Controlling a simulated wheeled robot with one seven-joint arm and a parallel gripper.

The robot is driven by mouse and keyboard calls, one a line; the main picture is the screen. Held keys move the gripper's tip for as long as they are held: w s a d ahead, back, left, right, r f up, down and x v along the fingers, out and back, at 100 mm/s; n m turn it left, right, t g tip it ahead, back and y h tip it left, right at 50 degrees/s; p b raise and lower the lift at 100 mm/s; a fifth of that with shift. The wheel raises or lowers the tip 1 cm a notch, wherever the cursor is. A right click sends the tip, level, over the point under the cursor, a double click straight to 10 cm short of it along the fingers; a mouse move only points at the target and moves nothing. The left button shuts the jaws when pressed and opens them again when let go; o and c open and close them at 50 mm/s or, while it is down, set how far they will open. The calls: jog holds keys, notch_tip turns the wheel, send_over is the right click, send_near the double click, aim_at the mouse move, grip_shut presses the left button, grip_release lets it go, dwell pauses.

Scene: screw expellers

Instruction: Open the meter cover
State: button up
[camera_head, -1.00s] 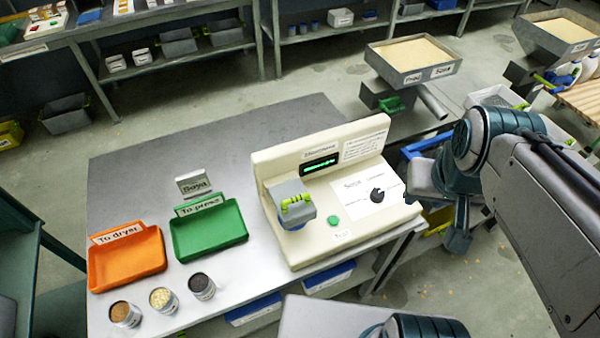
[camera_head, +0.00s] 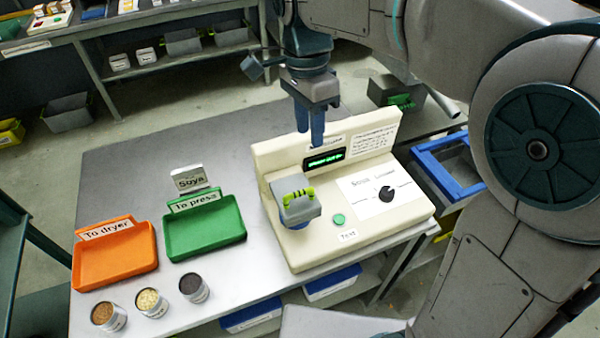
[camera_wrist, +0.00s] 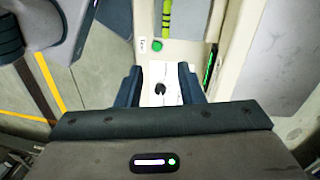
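The cream moisture meter (camera_head: 310,258) stands on the metal table. Its grey cover (camera_head: 299,212), with a lime-green ribbed handle (camera_head: 298,197) on top, is down over the left part of the meter. The handle also shows at the top of the wrist view (camera_wrist: 167,18). My gripper (camera_head: 311,140) points down above the back of the meter, in front of its display, and is clear of the cover. In the wrist view my fingers (camera_wrist: 160,90) are apart with nothing between them; the meter's black knob (camera_wrist: 160,89) shows through the gap.
A green tray (camera_head: 207,232) and an orange tray (camera_head: 115,258) are left of the meter. Several sample cups (camera_head: 150,302) stand in front of them, and a Soya sign (camera_head: 189,179) stands behind. The table's back left is clear.

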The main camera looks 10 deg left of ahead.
jog(key=a+f+m, duration=0.1)
jog(key=a, duration=0.2)
send_over(297, 184)
jog(key=s, duration=0.5)
jog(key=f, duration=0.9)
jog(key=d+f, duration=0.1)
jog(key=f, duration=0.3)
jog(key=shift+w+f, duration=0.2)
jog(key=shift+f, duration=0.05)
jog(key=shift+m, duration=0.3)
grip_shut()
